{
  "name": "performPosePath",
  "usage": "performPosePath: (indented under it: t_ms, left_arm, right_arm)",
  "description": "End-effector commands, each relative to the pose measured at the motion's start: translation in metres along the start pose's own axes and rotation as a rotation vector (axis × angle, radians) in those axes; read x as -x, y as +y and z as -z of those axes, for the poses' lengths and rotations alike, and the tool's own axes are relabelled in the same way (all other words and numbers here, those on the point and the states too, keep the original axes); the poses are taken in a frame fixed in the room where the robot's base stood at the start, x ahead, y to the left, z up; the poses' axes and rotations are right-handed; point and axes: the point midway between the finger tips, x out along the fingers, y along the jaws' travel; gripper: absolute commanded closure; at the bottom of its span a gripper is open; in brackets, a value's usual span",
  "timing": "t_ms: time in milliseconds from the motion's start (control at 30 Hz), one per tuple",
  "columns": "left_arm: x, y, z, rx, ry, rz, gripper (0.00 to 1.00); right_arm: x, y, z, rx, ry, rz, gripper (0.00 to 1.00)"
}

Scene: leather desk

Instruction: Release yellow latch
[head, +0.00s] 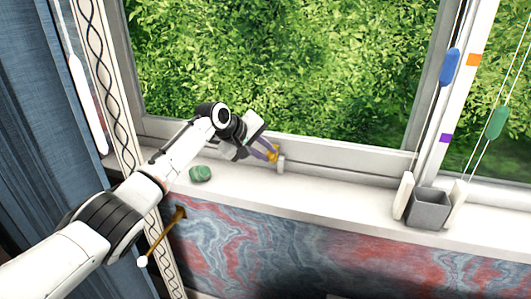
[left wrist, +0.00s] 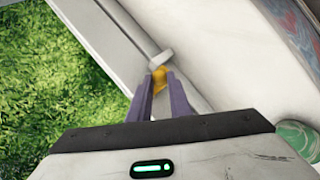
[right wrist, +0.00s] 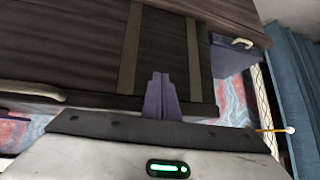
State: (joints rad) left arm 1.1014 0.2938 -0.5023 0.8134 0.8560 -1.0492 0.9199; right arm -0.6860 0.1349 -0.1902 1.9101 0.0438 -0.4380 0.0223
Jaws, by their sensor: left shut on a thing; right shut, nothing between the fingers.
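The yellow latch (head: 273,153) sits low on the window frame, just above the sill, next to a small grey-white block (head: 281,164). My left gripper (head: 268,152) reaches it from the left with its purple fingers shut on it. In the left wrist view the latch (left wrist: 159,78) shows between the two fingertips, partly hidden by them. My right gripper (right wrist: 161,78) shows only in the right wrist view; its fingers are together and empty, in front of dark wooden furniture.
A green round object (head: 200,174) lies on the white sill (head: 330,190) below my left arm. A grey square cup (head: 428,208) stands at the right of the sill. Blue (head: 449,67) and green (head: 497,122) cord pulls hang at right. A rod (head: 160,238) sticks out below the sill.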

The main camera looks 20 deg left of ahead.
Motion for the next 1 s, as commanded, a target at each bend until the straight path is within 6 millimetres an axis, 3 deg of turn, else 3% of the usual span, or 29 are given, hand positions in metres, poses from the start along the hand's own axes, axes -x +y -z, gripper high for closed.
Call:
performPosePath:
  t_ms: [433, 467, 533, 1000]
  left_arm:
    - [-0.0002, -0.0007, 0.0000, 0.003, -0.006, 0.010, 1.00]
    - [-0.0001, -0.0007, 0.0000, 0.003, -0.006, 0.010, 0.77]
    - [-0.0001, -0.0006, 0.0001, 0.003, -0.006, 0.010, 0.65]
    - [0.0081, 0.0001, 0.0005, 0.001, -0.005, 0.006, 0.64]
  right_arm:
    - [-0.0001, -0.0005, -0.0005, 0.000, 0.000, 0.001, 1.00]
    - [-0.0001, -0.0005, -0.0005, 0.000, 0.000, 0.001, 1.00]
    - [-0.0001, -0.0005, -0.0005, 0.000, 0.000, 0.001, 1.00]
    - [-0.0010, -0.0003, -0.0015, 0.000, 0.000, 0.001, 1.00]
